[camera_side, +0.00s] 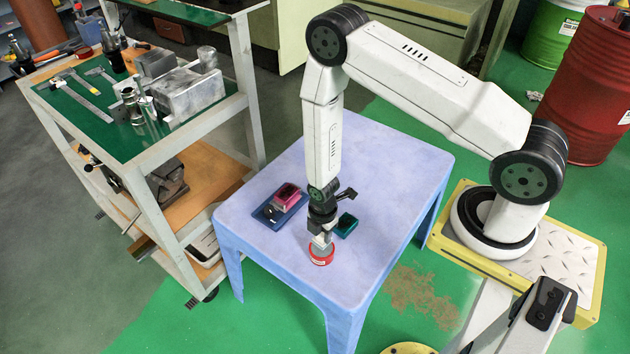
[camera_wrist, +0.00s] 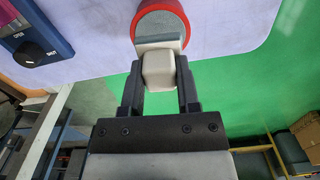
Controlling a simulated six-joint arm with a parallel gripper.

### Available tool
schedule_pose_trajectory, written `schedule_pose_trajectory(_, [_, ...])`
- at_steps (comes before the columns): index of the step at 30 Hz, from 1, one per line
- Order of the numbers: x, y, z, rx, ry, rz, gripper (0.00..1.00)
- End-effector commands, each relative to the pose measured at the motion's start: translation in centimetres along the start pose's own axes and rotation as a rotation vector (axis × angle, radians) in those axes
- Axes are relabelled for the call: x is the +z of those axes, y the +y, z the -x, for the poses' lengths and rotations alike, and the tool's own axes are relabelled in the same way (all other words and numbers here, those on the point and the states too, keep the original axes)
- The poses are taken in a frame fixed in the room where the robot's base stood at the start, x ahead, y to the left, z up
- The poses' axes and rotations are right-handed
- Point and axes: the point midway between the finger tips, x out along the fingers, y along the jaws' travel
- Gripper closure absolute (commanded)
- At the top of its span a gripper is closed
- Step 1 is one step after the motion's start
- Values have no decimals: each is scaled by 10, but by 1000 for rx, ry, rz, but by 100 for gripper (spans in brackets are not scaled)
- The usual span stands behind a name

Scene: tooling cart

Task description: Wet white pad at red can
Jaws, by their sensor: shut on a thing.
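My gripper (camera_side: 321,238) points down over the blue table and is shut on the white pad (camera_side: 320,246). In the wrist view, the fingers of my gripper (camera_wrist: 158,82) clasp the pad's pale block (camera_wrist: 158,68) from both sides. The pad's flatter grey-white end (camera_wrist: 158,42) lies over the near part of the red can (camera_wrist: 185,17). The red can (camera_side: 321,261) is short and round and stands on the table directly below my gripper. I cannot tell whether the pad touches the can's contents.
A dark blue unit with a knob (camera_wrist: 36,44) carries a pink-red block (camera_side: 286,194) left of my gripper. A small teal box (camera_side: 347,223) stands close on the right. The table's front edge (camera_side: 325,308) is near the can. The table's right side is clear.

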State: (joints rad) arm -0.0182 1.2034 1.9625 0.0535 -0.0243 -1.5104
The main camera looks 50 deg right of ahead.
Motion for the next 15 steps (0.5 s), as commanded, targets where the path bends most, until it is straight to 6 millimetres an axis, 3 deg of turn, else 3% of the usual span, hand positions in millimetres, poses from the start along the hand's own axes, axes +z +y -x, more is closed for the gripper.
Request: schedule_pose_trajectory(15, [0,0,30,1,2,0,100])
